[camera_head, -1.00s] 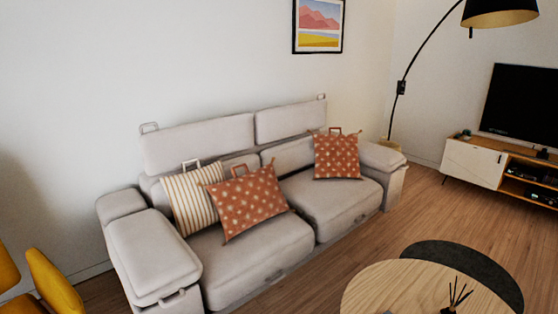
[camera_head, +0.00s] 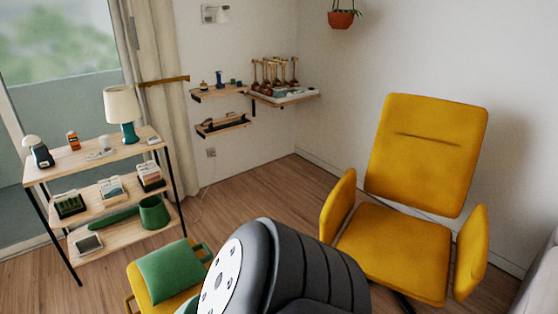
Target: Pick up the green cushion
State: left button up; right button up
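The green cushion (camera_head: 171,271) lies on a yellow stool or seat (camera_head: 145,296) at the lower left of the head view. Something green with a loop, like a handle, shows at its right edge. My own dark and white arm link stands just right of the cushion and hides part of that area. Neither of my grippers shows in the view.
A wooden shelf unit (camera_head: 108,157) with a lamp (camera_head: 122,108) and a green pot (camera_head: 154,212) stands behind the cushion. A yellow armchair (camera_head: 396,250) is at the right. Wood floor (camera_head: 255,196) lies clear between shelf and armchair.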

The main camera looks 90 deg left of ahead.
aim_at(166, 271)
jog(key=u, duration=3.7)
jog(key=i+j, duration=0.25)
jog(key=i, duration=0.25)
jog(key=i+j, duration=0.2)
jog(key=i, duration=0.35)
jog(key=i+z, duration=0.1)
jog(key=z, duration=0.35)
jog(key=j+z, duration=0.1)
jog(key=z, duration=0.3)
jog(key=i+j+z, duration=0.1)
jog(key=z, duration=0.35)
